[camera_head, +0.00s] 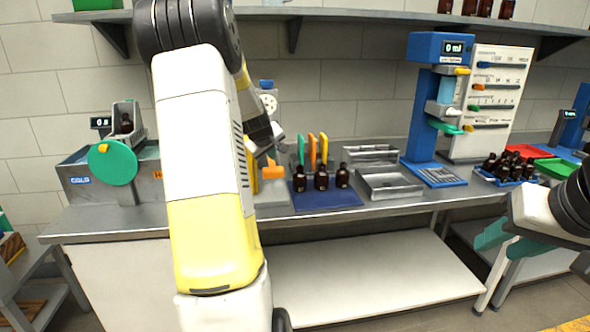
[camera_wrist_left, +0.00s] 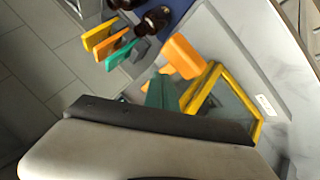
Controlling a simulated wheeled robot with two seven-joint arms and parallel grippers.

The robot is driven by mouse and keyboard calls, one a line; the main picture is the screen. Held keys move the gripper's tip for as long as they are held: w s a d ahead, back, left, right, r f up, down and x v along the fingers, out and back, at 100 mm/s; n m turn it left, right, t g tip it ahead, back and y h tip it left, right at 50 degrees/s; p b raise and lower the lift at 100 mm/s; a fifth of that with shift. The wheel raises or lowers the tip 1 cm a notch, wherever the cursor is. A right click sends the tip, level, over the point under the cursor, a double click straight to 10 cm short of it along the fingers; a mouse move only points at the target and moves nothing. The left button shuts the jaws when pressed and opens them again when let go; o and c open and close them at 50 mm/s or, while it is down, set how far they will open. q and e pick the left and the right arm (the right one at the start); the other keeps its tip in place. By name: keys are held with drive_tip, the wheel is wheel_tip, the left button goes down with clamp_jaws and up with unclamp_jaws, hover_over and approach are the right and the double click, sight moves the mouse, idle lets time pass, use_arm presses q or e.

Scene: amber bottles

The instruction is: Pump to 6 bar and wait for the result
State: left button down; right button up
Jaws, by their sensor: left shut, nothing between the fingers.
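A pump-like station with a round white gauge (camera_head: 268,103), an orange handle (camera_head: 273,172) and a yellow frame stands on the bench, mostly hidden behind my left arm. The gauge is too small to read. My left gripper (camera_wrist_left: 162,92) is shut and empty; its teal fingers show in the left wrist view beside the orange handle (camera_wrist_left: 183,57) and the yellow frame (camera_wrist_left: 200,95). I cannot tell whether they touch the handle. In the head view its fingertips are hidden behind my arm. My right gripper (camera_head: 508,242) has teal fingers apart, empty, low at the right.
Three brown bottles (camera_head: 321,177) stand on a blue mat beside green, orange and yellow upright pieces (camera_head: 312,150). Metal trays (camera_head: 389,184) lie to their right. A blue dispenser (camera_head: 424,110) shows 0 ml. A machine with a green disc (camera_head: 112,162) stands at left. A shelf (camera_head: 330,13) runs overhead.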

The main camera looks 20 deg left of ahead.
sight(272, 173)
use_arm(q)
drive_tip(key=shift+f, duration=0.75)
drive_tip(key=shift+f, duration=0.15)
idle(1.4)
drive_tip(key=shift+f, duration=0.25)
drive_tip(key=shift+f, duration=2.75)
idle(2.6)
